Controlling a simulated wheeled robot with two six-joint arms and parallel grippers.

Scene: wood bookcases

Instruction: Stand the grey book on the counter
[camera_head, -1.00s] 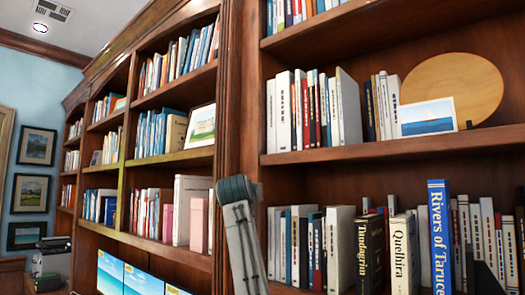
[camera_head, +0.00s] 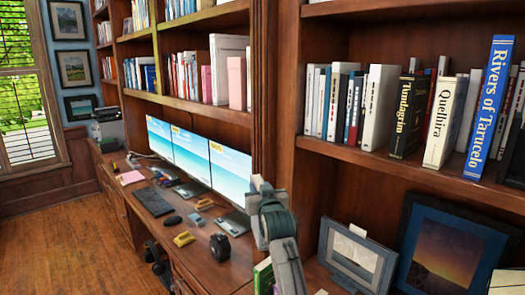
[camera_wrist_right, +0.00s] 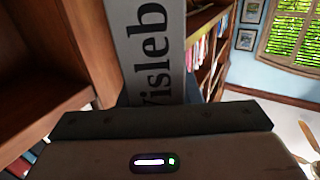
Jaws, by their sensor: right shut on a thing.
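The grey book (camera_wrist_right: 150,50) shows close up in the right wrist view, with dark letters reading "isleb" along it. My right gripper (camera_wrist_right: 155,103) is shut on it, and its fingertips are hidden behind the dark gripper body. In the head view my right arm rises from the bottom middle, in front of the bookcase upright, and the right gripper (camera_head: 262,188) shows only in part near its top. I cannot make out the grey book in the head view. The wood counter (camera_head: 207,266) runs along under the bookcases. My left gripper is not in view.
Several monitors (camera_head: 200,160), a keyboard (camera_head: 153,202) and a black tape dispenser (camera_head: 220,246) crowd the counter left of my arm. A green book (camera_head: 263,277) is close beside the arm. A grey frame (camera_head: 355,258) and a dark picture (camera_head: 445,250) stand at right under a full shelf (camera_head: 400,175).

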